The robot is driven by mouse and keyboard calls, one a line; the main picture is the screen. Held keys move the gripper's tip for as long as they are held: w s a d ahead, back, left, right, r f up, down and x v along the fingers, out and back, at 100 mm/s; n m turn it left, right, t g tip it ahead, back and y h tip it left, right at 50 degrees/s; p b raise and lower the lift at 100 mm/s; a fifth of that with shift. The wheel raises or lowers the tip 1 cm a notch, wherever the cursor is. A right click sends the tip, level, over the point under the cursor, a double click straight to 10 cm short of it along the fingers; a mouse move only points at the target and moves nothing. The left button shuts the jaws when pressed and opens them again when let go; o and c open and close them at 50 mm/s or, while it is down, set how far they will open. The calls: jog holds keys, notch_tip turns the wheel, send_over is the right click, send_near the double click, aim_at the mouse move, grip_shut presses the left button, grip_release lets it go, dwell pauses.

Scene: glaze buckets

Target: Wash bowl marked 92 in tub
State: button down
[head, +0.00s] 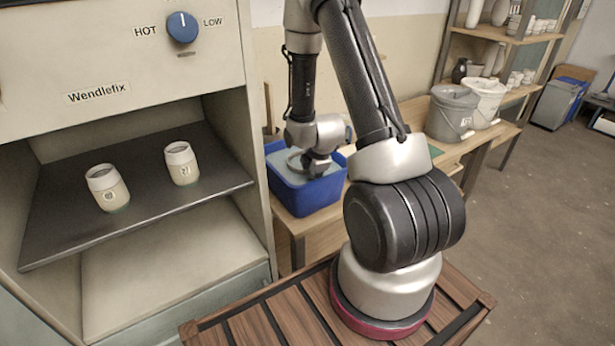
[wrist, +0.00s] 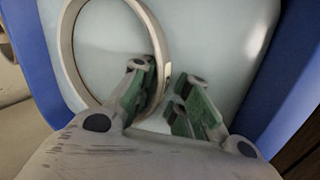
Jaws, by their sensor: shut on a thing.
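A blue tub (head: 308,198) stands on the wooden bench and holds pale, cloudy water. My gripper (head: 314,168) is down in the tub, close to the water. In the wrist view, its green-padded fingers (wrist: 165,102) are shut on the rim of a pale bowl (wrist: 68,45). The bowl's rim shows as a tilted ring, partly at or in the water, and a small part of the bowl (head: 294,160) shows in the head view. I cannot see a number on this bowl. The blue tub wall (wrist: 30,62) surrounds the water in the wrist view.
A kiln-like cabinet at left has a dark shelf (head: 140,212) with two pale cups (head: 107,188) and (head: 182,163). Two buckets, grey (head: 450,113) and white (head: 485,100), stand on the bench right of the tub. Shelves with pottery (head: 500,35) are behind.

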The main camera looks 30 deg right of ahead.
jog(key=shift+a, duration=0.1)
jog(key=shift+a, duration=1.05)
jog(key=shift+d, duration=0.15)
jog(key=shift+d, duration=1.05)
jog(key=shift+a, duration=1.2)
